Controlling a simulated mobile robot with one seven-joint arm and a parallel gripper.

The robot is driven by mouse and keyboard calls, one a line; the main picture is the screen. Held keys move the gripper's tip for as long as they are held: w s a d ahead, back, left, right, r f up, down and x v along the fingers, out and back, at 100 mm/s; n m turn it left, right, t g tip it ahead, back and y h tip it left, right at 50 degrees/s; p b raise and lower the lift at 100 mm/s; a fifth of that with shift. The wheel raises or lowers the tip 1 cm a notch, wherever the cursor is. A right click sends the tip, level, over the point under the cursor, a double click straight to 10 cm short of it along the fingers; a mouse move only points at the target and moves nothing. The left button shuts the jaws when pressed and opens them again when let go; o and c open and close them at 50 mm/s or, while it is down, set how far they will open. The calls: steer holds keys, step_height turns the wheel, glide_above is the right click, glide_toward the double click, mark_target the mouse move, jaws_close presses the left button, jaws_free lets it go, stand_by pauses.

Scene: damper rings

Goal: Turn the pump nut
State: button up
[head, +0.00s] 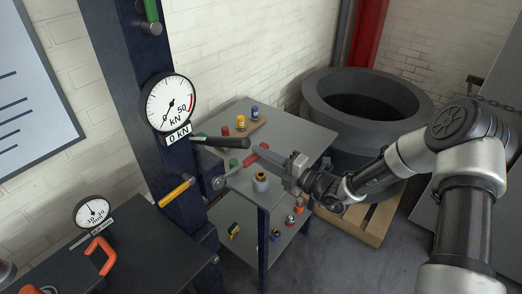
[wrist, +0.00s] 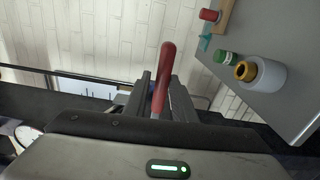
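A red-handled tool (head: 248,160) with a grey metal head reaches from my gripper toward the side of the dark blue column; it looks like a spanner. Its grey head lies by a round grey part (head: 218,183) at the column, which may be the pump nut; I cannot tell whether they are engaged. My gripper (head: 268,156) is at the red handle. In the wrist view the red handle (wrist: 164,75) stands between the two dark fingers, which look closed on it. The nut itself is not clear in either view.
A dial gauge (head: 171,102) reads near 0 kN on the column. A black lever (head: 221,142) and a yellow handle (head: 176,191) stick out. A grey shelf table (head: 300,135) holds small bottles and a brass-topped cylinder (head: 261,181). A large grey ring (head: 367,105) stands behind on a pallet.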

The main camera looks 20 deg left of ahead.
steer(key=shift+f, duration=0.1)
steer(key=shift+f+m, duration=0.5)
steer(key=shift+f, duration=0.05)
stand_by(0.3)
steer(key=shift+f+m, duration=0.3)
steer(key=shift+f, duration=0.05)
steer(key=shift+c, duration=0.2)
